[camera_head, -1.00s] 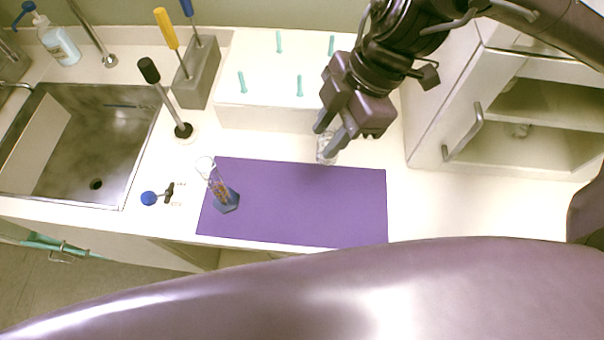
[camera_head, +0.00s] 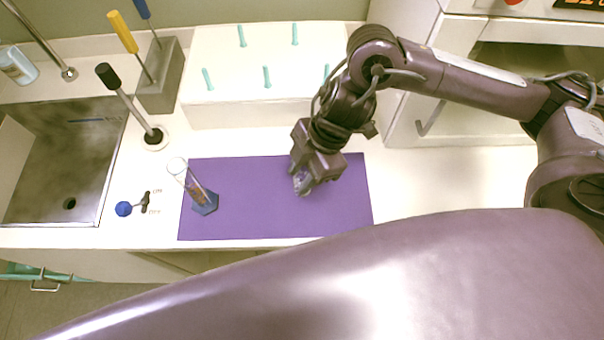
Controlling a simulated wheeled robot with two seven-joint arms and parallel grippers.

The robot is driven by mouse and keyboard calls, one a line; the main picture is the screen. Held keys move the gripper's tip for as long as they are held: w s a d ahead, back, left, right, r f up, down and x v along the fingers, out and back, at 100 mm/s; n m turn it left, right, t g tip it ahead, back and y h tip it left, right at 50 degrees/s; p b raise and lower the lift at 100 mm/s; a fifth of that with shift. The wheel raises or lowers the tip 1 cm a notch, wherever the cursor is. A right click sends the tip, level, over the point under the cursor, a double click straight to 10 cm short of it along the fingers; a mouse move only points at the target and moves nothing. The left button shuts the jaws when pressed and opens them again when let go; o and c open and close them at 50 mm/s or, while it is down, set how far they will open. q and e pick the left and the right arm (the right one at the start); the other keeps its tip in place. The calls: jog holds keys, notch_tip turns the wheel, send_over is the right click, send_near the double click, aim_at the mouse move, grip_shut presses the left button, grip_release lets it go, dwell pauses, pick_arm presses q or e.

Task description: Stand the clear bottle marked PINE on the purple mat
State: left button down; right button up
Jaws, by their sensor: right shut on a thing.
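The purple mat (camera_head: 255,215) lies on the white counter. My right gripper (camera_head: 301,184) is over the right half of the mat, shut on a small clear bottle (camera_head: 302,183). The gripper hides most of this bottle, so no PINE marking can be read. I cannot tell whether its base touches the mat. My left gripper is not in view.
A glass cylinder with a blue base (camera_head: 205,205) stands on the mat's left part. A white block with teal pegs (camera_head: 240,115) stands behind the mat. A sink (camera_head: 70,160) is at left. The mat's middle is clear.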

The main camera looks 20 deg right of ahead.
jog(key=shift+f, duration=0.85)
jog(key=shift+f, duration=0.2)
jog(key=o, duration=1)
jog(key=shift+r, duration=0.1)
jog(key=v, duration=1.2)
jog(key=shift+r+p, duration=0.15)
jog(key=shift+p, duration=0.2)
